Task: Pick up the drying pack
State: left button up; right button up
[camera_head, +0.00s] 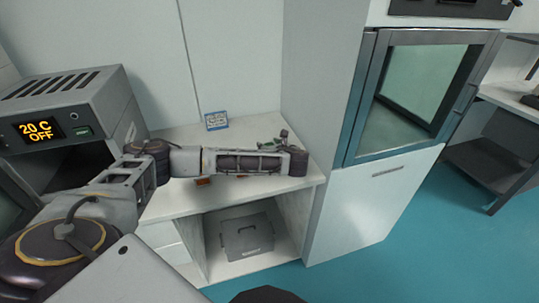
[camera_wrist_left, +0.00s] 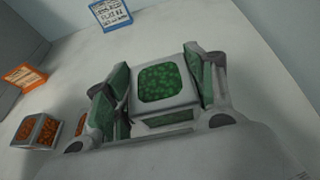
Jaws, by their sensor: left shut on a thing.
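A drying pack (camera_wrist_left: 162,84), a small pale box with a window of green beads, sits between the fingers of my left gripper (camera_wrist_left: 160,88) in the left wrist view. The fingers press on its two sides, so the gripper is shut on it. In the head view my left gripper (camera_head: 273,144) is over the back right of the white counter, and my own wrist hides most of the pack. Two similar packs with orange beads, one of them (camera_wrist_left: 36,131) at the left, stand on the counter in the wrist view. My right gripper is not in view.
A blue-framed sign (camera_head: 216,121) stands at the back of the counter (camera_head: 180,205); an orange sign (camera_wrist_left: 25,77) is at the left in the wrist view. A grey oven reading 20 C OFF (camera_head: 70,115) is at left, a glass-door cabinet (camera_head: 415,90) at right. A grey box (camera_head: 247,236) sits below.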

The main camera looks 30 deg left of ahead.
pick_arm(q)
jog(key=shift+r, duration=2.3)
jog(key=shift+d, duration=0.1)
